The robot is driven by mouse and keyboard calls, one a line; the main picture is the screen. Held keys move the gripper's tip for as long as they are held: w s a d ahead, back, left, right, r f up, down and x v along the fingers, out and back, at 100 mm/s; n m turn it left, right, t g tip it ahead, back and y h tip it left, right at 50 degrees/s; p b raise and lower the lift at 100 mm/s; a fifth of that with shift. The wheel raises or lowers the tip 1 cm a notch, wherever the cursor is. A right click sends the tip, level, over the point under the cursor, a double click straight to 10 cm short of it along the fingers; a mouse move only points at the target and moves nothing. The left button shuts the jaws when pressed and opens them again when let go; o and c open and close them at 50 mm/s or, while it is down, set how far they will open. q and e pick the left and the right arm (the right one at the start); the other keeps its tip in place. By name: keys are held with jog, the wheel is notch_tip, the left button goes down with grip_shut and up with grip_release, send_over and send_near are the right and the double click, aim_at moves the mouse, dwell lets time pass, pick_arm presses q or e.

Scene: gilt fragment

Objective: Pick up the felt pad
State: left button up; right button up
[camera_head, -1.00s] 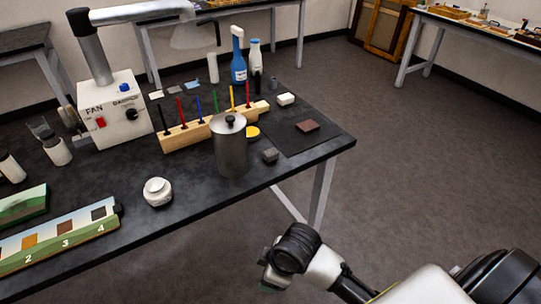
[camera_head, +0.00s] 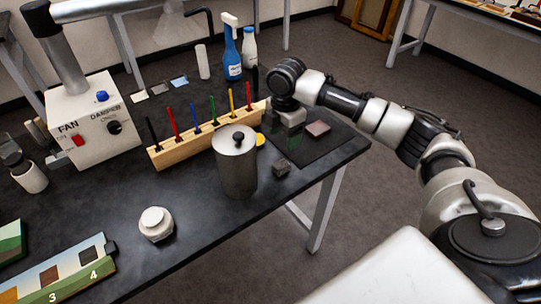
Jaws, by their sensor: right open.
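A small reddish-brown flat pad (camera_head: 318,128) lies on a dark mat (camera_head: 318,148) near the right corner of the black table. A small grey block (camera_head: 281,167) sits nearer the front edge. I cannot tell for certain which of them is the felt pad; the reddish-brown one looks flat and soft-edged. My right gripper (camera_head: 291,129) is open, low over the mat's left side, just left of the reddish-brown pad and apart from it. Its fingers are small and hard to make out. My left gripper is not in view.
A metal canister (camera_head: 236,165) and a wooden rack (camera_head: 208,130) of coloured tools stand left of my right gripper. A white jar (camera_head: 156,224), a blue spray bottle (camera_head: 232,55) and a white fan box (camera_head: 95,122) are also on the table (camera_head: 200,205).

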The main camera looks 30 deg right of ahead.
send_over(285, 163)
notch_tip(285, 163, down, 4)
jog(key=shift+d+f, duration=0.1)
jog(key=shift+w+f, duration=0.1)
jog(key=shift+f, duration=0.2)
notch_tip(285, 163, down, 4)
jog(key=shift+f+p, duration=0.15)
jog(key=shift+p, duration=0.5)
jog(key=shift+f, duration=0.45)
jog(key=shift+c, duration=0.2)
jog(key=c, duration=0.5)
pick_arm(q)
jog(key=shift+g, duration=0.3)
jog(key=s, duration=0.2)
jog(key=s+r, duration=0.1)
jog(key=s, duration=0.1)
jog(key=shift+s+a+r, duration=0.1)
pick_arm(e)
jog(key=c, duration=0.5)
